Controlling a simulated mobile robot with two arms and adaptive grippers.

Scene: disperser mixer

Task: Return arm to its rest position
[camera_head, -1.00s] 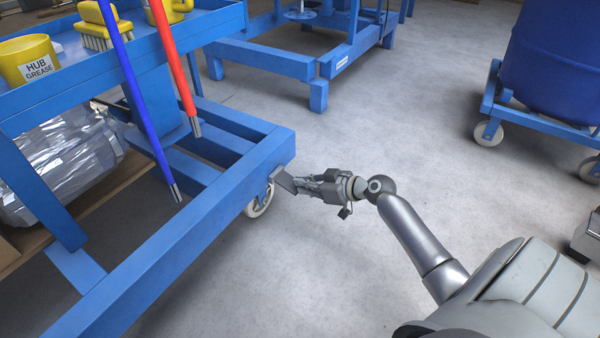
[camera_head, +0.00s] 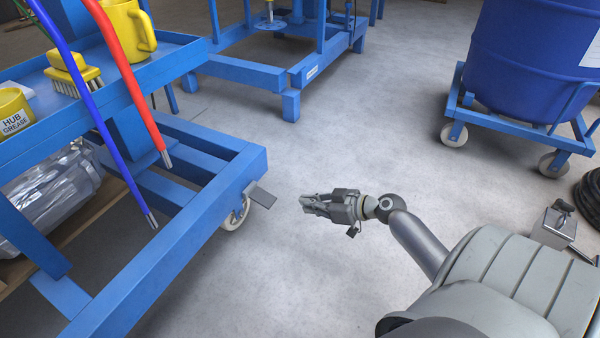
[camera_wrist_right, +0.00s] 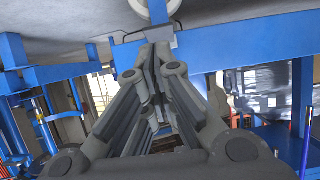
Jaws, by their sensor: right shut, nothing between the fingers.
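My right gripper (camera_head: 308,203) is shut and empty. It hangs in the air over the grey floor, to the right of the blue cart's (camera_head: 215,208) corner and apart from it. A flat grey metal pedal (camera_head: 262,195) sticks out by the cart's castor (camera_head: 236,214), a short way left of the fingertips. In the right wrist view the gripper's fingers (camera_wrist_right: 157,60) are together, pointing towards blue frame members. My left gripper is not in view.
The cart carries a yellow hub grease cup (camera_head: 14,112), a brush (camera_head: 72,72) and a yellow jug (camera_head: 127,30). Blue and red hoses (camera_head: 122,68) hang in front. A blue drum (camera_head: 530,60) stands on a wheeled dolly (camera_head: 510,125). Open floor lies between.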

